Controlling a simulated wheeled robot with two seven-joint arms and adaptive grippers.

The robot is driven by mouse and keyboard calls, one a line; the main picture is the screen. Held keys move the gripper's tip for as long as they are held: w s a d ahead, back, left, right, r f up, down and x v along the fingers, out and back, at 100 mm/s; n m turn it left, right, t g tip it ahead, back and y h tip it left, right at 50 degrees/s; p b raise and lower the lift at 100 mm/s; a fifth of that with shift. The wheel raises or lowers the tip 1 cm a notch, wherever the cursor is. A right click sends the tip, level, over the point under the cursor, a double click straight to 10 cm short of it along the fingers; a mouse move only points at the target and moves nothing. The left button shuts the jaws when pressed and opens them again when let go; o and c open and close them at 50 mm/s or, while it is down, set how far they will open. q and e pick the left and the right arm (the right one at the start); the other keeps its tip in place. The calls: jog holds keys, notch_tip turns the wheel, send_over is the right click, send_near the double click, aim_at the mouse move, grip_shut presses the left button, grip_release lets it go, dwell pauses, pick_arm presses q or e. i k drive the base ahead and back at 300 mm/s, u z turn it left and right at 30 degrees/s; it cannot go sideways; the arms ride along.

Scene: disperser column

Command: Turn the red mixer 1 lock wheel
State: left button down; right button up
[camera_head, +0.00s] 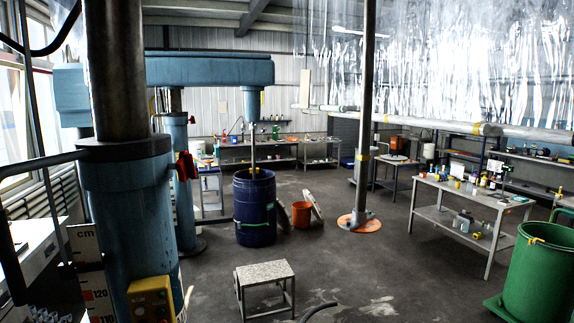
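A red lock wheel (186,167) sits on the right side of the near blue mixer column (128,215), just below the column's top collar. It is seen almost edge-on, so its full shape and turn angle cannot be told. A bare metal shaft (116,70) rises from this column. Neither of my grippers shows in the head view.
A yellow control box (151,298) is at the near column's foot. A blue drum (254,207) stands under the mixer arm (209,68). A low stool (265,274) stands on the floor, with a green bin (538,270) at right. The middle floor is mostly clear.

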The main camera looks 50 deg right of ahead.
aim_at(185, 167)
jog(key=z, duration=1.25)
jog(key=i, duration=0.65)
jog(key=u, duration=0.25)
